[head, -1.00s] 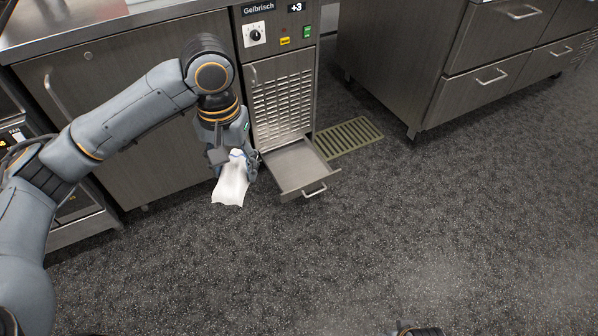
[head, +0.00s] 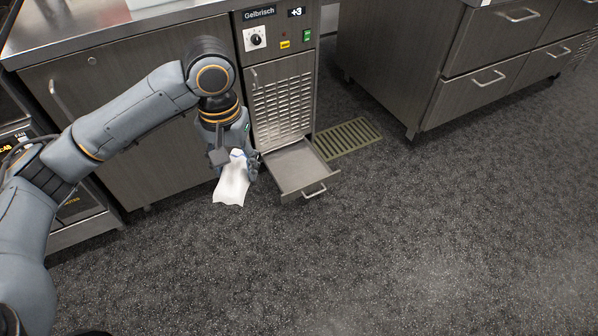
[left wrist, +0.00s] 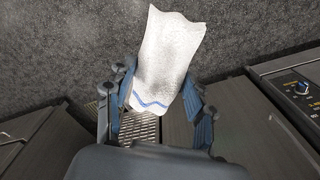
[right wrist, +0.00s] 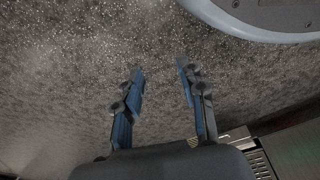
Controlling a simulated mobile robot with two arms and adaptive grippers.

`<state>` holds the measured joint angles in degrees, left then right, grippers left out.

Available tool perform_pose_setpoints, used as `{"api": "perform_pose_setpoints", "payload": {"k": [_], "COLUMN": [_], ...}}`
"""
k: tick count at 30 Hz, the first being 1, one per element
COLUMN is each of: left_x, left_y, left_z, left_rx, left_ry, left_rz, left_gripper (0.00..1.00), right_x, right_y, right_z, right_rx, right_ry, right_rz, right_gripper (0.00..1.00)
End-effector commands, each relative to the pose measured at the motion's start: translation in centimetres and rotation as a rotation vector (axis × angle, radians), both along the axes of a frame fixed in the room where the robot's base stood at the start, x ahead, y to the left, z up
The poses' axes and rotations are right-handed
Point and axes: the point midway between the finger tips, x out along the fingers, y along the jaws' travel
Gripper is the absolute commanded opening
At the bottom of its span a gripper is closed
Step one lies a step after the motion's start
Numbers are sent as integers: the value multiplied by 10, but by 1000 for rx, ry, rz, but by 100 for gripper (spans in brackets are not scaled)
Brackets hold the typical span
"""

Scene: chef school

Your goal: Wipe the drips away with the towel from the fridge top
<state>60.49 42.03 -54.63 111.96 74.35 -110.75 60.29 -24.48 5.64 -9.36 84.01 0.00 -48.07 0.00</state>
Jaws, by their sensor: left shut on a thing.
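A white towel (head: 231,186) with a blue stripe hangs from my left gripper (head: 236,160), in front of the metal fridge unit (head: 284,97). The left wrist view also shows the towel (left wrist: 165,60) between the two fingers, which are shut on it. The towel hangs just left of a shallow pulled-out metal drawer (head: 301,167) low on the fridge. My right gripper (right wrist: 160,72) is open and empty above the dark floor in the right wrist view; it is outside the head view. I cannot make out drips in these frames.
A slotted floor drain (head: 347,138) lies right of the drawer. Another steel drawer cabinet (head: 440,70) stands at the upper right. A cabinet door (head: 125,120) is behind my left arm. The speckled floor (head: 400,240) in front is clear.

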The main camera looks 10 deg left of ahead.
Motion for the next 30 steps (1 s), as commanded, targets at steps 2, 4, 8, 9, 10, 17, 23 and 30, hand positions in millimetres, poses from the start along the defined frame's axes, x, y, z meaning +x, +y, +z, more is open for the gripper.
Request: {"api": "perform_pose_setpoints", "payload": {"k": [2,4,8,9,10,17,23,30], "left_x": [0,0,0,0,0,0,0,0], "left_y": [0,0,0,0,0,0,0,0], "left_z": [3,5,7,8,9,13,17,22], "left_rx": [0,0,0,0,0,0,0,0], "left_ry": [0,0,0,0,0,0,1,1], "left_rz": [0,0,0,0,0,0,0,0], "left_gripper": [29,29,29,29,29,29,29,29], "right_x": [-6,-10,-18,-21,-23,-41,-58,-83], "right_y": [-1,-1,-2,-3,-3,-6,-9,-12], "right_z": [-5,-11,-20,-23,-25,-40,-52,-64], "right_rx": [-1,-1,-2,-2,-2,-4,-5,-7], "right_ry": [7,11,17,19,21,33,47,66], "right_rz": [1,2,4,4,5,7,10,13], "right_gripper": [40,40,40,40,40,40,40,40]}}
